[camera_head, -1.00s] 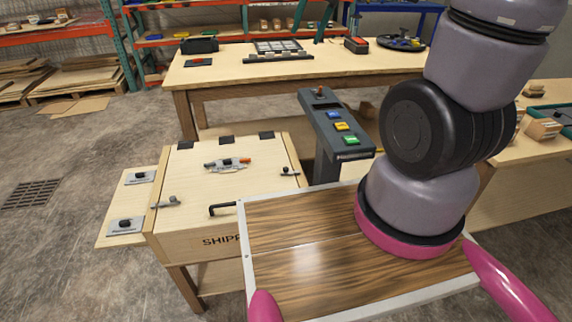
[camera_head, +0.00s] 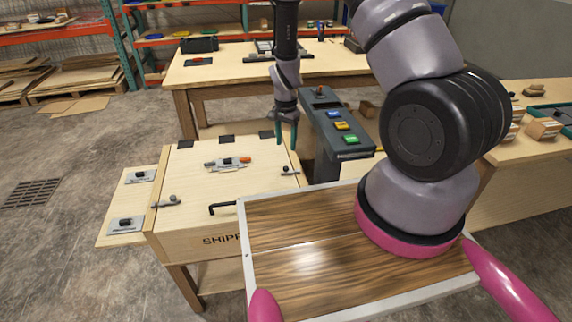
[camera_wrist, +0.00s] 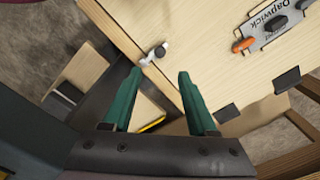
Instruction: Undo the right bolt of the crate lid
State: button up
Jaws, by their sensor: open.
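The crate lid (camera_head: 225,185) is pale wood, closed on the crate, with black hinges along its far edge. The right bolt (camera_head: 289,171) lies at the lid's right edge, a small grey piece with a dark knob. It also shows in the wrist view (camera_wrist: 153,53), beyond and between the fingertips. The left bolt (camera_head: 166,202) sits at the left edge. My gripper (camera_head: 286,142), with green fingers, points down above the lid's far right corner, apart from the right bolt. In the wrist view my gripper (camera_wrist: 158,75) is open, with nothing between its fingers.
A grey console (camera_head: 335,135) with coloured buttons stands close to the right of the crate and my gripper. A black handle (camera_head: 222,208) is at the crate's front. A workbench (camera_head: 235,68) stands behind.

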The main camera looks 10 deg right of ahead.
aim_at(286, 167)
notch_tip(286, 167, down, 10)
jog(key=shift+f, duration=0.15)
dwell(0.3)
grip_shut()
dwell(1.4)
